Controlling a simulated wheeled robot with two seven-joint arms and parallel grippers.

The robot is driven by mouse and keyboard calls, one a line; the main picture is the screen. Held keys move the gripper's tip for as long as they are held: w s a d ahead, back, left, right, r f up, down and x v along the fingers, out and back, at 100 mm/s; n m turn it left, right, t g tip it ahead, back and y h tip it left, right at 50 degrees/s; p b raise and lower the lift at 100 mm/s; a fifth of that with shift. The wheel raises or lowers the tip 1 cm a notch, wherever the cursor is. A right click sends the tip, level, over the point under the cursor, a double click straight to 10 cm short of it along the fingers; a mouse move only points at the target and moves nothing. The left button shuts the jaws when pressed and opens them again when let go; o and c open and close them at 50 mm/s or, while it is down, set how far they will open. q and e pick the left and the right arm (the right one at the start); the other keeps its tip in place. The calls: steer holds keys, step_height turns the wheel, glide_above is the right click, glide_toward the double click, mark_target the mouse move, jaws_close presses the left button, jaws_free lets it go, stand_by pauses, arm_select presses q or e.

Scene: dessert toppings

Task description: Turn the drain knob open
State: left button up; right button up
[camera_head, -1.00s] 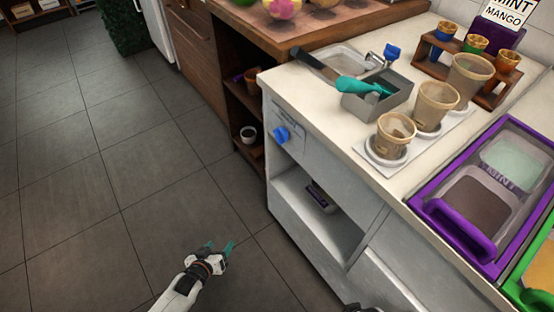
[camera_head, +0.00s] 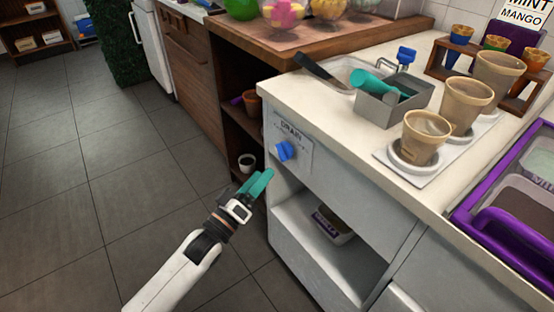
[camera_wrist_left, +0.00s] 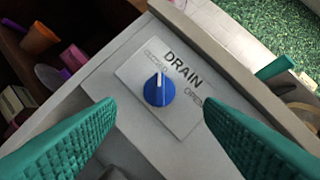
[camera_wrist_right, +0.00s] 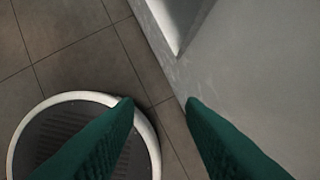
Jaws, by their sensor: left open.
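The blue drain knob (camera_head: 286,150) sits on a plate labelled DRAIN on the front of the white counter. In the left wrist view the knob (camera_wrist_left: 159,89) lies ahead of and between the two teal fingers, apart from them. Its white pointer line is up, between CLOSED at upper left and OPEN at right. My left gripper (camera_head: 258,184) is open and empty, just left of and below the knob in the head view. My right gripper (camera_wrist_right: 160,103) shows only in its own wrist view, its teal fingers apart with nothing between them.
The counter top (camera_head: 330,106) holds a grey bin (camera_head: 392,108) with a teal scoop, a small sink and several cups. An open shelf (camera_head: 310,230) with a tub lies below the knob. The floor (camera_head: 80,180) at left is clear.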

mark_target(279, 155)
arm_select(q)
steer(key=b+x, duration=0.1)
steer(key=x, duration=0.5)
steer(key=shift+w+d, duration=0.1)
steer(key=shift+w+d+r, duration=0.1)
steer(key=shift+w+d, duration=0.3)
steer(key=shift+w, duration=0.1)
arm_select(e)
steer(key=shift+w+a+f+t, duration=0.15)
steer(key=shift+w+t, duration=0.2)
steer(key=shift+w, duration=0.25)
steer(key=shift+w+a+f+t, duration=0.15)
steer(key=shift+w+t, duration=0.2)
steer(key=shift+w, duration=0.2)
arm_select(q)
steer(key=shift+c, duration=0.5)
arm_select(e)
steer(key=shift+r, duration=0.1)
arm_select(q)
steer(key=c, duration=0.9)
